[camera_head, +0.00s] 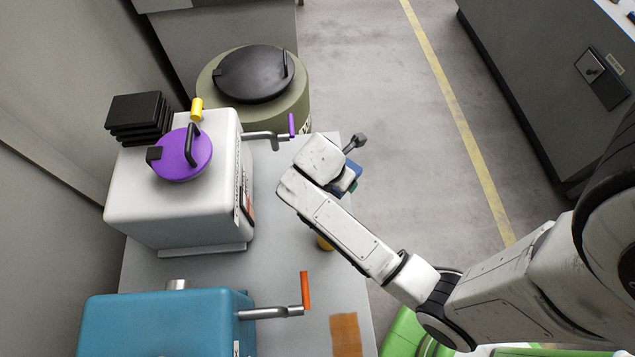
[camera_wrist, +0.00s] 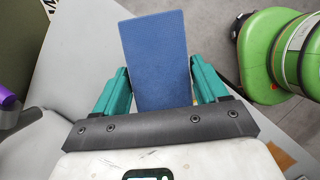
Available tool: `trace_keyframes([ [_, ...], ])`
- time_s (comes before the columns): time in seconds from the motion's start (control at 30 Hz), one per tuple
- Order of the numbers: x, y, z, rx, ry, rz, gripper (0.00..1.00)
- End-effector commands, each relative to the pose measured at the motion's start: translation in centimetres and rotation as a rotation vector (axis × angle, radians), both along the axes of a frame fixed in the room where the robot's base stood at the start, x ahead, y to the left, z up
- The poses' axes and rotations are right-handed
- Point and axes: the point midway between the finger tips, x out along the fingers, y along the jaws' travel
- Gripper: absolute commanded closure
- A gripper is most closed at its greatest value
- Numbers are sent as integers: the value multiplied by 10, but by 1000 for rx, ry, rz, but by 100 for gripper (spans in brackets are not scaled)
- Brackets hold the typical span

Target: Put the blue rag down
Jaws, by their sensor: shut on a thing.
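The blue rag (camera_wrist: 153,45) is a flat rectangle in the wrist view, between the two teal fingers of my gripper (camera_wrist: 160,82), which is shut on it. A small blue part of the rag (camera_head: 350,184) shows in the head view beside my wrist, over the right edge of the grey table (camera_head: 185,272). My wrist hides most of the gripper there. I cannot tell whether the rag touches the table.
A white machine with a purple lid (camera_head: 181,156) and a blue machine (camera_head: 165,325) with an orange-handled crank stand on the table. An orange-brown rag (camera_head: 346,335) lies near its front right. A drum with a black lid (camera_head: 254,74) stands behind. Green objects (camera_wrist: 265,55) are on the floor at right.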

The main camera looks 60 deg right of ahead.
Motion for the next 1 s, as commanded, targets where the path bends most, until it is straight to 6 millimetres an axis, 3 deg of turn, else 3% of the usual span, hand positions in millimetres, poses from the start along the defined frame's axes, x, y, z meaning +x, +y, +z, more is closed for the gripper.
trace_keyframes([
  [0.03, 13, 0, -4, -1, 1, 2, 56],
  [0.2, 37, 1, -35, -1, 3, 0, 56],
  [0.4, 54, 1, -55, 0, 0, 0, 56],
  [0.57, 59, 2, -63, 0, 2, -1, 56],
  [0.8, 61, 2, -92, 0, 2, -1, 56],
  [1.0, 62, 2, -95, 0, 0, -1, 56],
])
